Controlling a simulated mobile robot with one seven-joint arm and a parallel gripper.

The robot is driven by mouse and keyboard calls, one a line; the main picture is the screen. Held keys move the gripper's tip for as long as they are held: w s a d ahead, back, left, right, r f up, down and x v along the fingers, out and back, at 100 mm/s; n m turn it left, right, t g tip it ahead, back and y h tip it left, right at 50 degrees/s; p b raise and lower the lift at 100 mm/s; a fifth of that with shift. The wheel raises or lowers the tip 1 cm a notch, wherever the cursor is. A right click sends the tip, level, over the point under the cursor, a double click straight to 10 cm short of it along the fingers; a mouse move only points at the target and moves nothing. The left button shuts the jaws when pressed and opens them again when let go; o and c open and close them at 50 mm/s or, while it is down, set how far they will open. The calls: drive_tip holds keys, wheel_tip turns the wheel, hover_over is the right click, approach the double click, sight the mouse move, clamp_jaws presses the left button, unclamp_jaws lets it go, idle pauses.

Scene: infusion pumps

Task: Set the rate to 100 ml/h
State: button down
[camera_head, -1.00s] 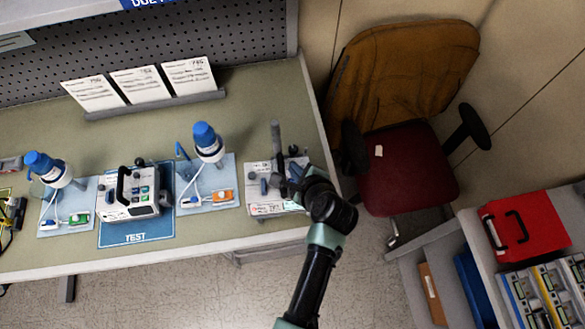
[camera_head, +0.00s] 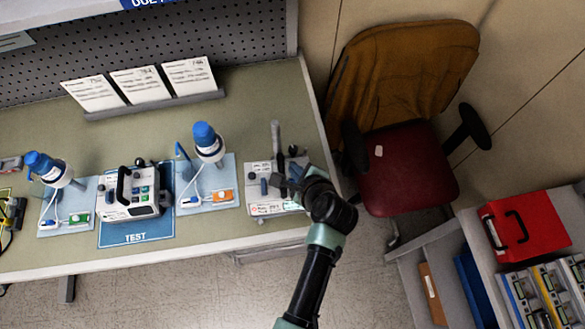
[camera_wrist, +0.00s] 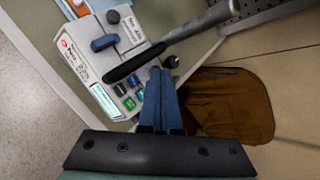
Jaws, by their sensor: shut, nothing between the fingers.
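A pale pump (camera_head: 265,208) stands at the right end of the bench. In the wrist view its panel (camera_wrist: 82,62) shows a lit pale display (camera_wrist: 104,100), a blue knob (camera_wrist: 104,42), a dark round knob (camera_wrist: 113,17) and small grey and green buttons (camera_wrist: 130,104). A long dark-gripped handle (camera_wrist: 150,57) crosses over it. The display's digits are too small to read. My gripper (camera_head: 292,177) is over the pump's right side. Its blue fingers (camera_wrist: 158,72) are together and empty, beside the buttons and close to the handle. I cannot tell whether they touch anything.
Another pump (camera_head: 130,205) stands on the blue TEST mat (camera_head: 135,239), with blue-capped bottles (camera_head: 207,140) on trays beside it. Cards (camera_head: 138,84) stand at the back. A red chair (camera_head: 410,170) is right of the bench, and a cart with a red case (camera_head: 520,225) is at lower right.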

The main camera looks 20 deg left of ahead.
wheel_tip(320, 180, up, 4)
drive_tip(key=shift+f, duration=0.1)
idle(0.4)
drive_tip(key=b, duration=0.7)
hover_over(293, 182)
drive_tip(key=f, duration=0.4)
drive_tip(key=d+f, duration=0.1)
drive_tip(key=f, duration=0.1)
drive_tip(key=shift+s+f, duration=0.3)
drive_tip(key=shift+f+b, duration=0.5)
drive_tip(key=shift+f, duration=0.6)
drive_tip(key=shift+f, duration=0.4)
